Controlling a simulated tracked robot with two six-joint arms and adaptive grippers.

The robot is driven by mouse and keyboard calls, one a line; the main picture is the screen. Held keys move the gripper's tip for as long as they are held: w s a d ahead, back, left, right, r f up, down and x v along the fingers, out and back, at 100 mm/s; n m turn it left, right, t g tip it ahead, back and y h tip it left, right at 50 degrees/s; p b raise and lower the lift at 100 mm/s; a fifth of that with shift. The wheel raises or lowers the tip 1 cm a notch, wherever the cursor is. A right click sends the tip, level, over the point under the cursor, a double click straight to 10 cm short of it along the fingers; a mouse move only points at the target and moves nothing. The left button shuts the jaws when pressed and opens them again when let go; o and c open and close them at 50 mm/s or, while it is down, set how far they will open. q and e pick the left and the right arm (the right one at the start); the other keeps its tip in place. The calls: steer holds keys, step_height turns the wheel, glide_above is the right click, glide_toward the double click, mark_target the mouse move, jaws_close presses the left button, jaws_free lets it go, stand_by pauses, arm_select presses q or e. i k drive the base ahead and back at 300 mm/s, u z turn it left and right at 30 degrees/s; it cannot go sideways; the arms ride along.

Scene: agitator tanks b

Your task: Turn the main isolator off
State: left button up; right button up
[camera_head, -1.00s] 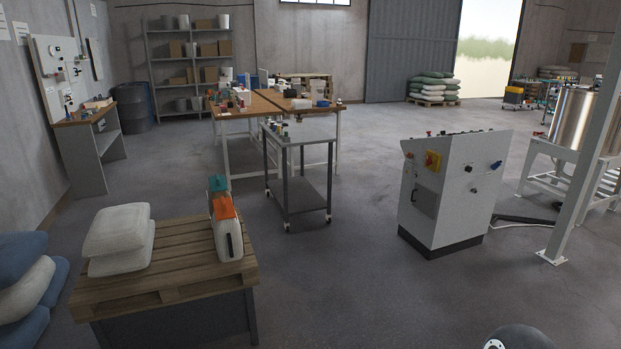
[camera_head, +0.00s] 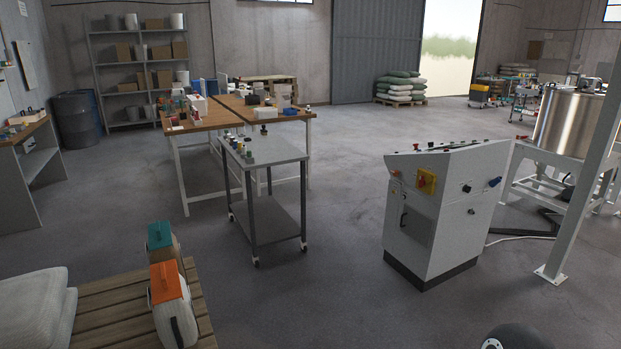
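A white-grey control cabinet (camera_head: 448,215) stands on the floor right of centre in the head view. The main isolator (camera_head: 427,181), a red knob on a yellow plate, sits high on its left-facing side. The knob's position is too small to read. The cabinet's sloped top carries several small controls, and a blue connector (camera_head: 494,182) sticks out at its right. Neither of my grippers shows in the view. A dark rounded part of mine shows at the bottom right edge, well apart from the cabinet.
A grey wheeled cart (camera_head: 268,158) stands left of the cabinet. A wooden pallet (camera_head: 115,306) with white sacks and two containers is at bottom left. A white post (camera_head: 585,190) and steel tank (camera_head: 568,122) stand right. The floor before the cabinet is clear.

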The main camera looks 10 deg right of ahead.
mark_target(422, 181)
steer(key=z, duration=0.1)
steer(key=i, duration=1.5)
steer(key=z, duration=0.4)
steer(key=i, duration=2.35)
steer(key=z, duration=0.15)
